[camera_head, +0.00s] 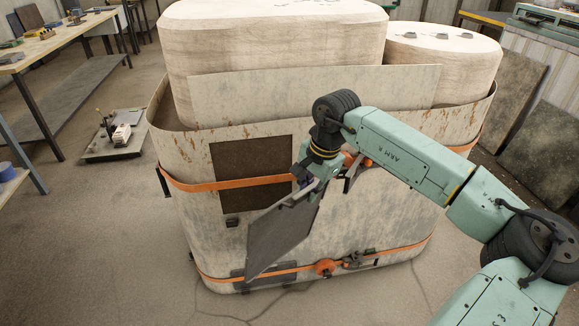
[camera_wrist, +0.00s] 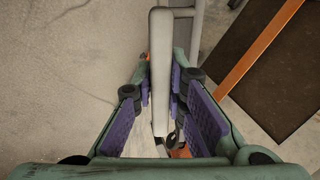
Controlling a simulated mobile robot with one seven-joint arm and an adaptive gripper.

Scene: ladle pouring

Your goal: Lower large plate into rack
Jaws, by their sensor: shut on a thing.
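A dark grey flat plate (camera_head: 283,236) with a pale edge hangs tilted from my gripper (camera_head: 308,186), in front of the large container's wall. In the wrist view, my gripper (camera_wrist: 160,108) has its purple pads on both sides of a pale grey bar (camera_wrist: 160,70), which looks like part of the plate. My gripper is shut on it. The plate's lower edge is near the container's lower strap; I cannot tell whether they touch. I cannot make out a rack for certain in either view.
The rusty container (camera_head: 190,150) has orange straps (camera_head: 235,184), a brown square panel (camera_head: 252,168) and a buckle (camera_head: 325,267). Large pale blocks (camera_head: 275,40) and an upright sheet (camera_head: 315,92) stand in it. A workbench (camera_head: 50,42) is at left. Front left floor is clear.

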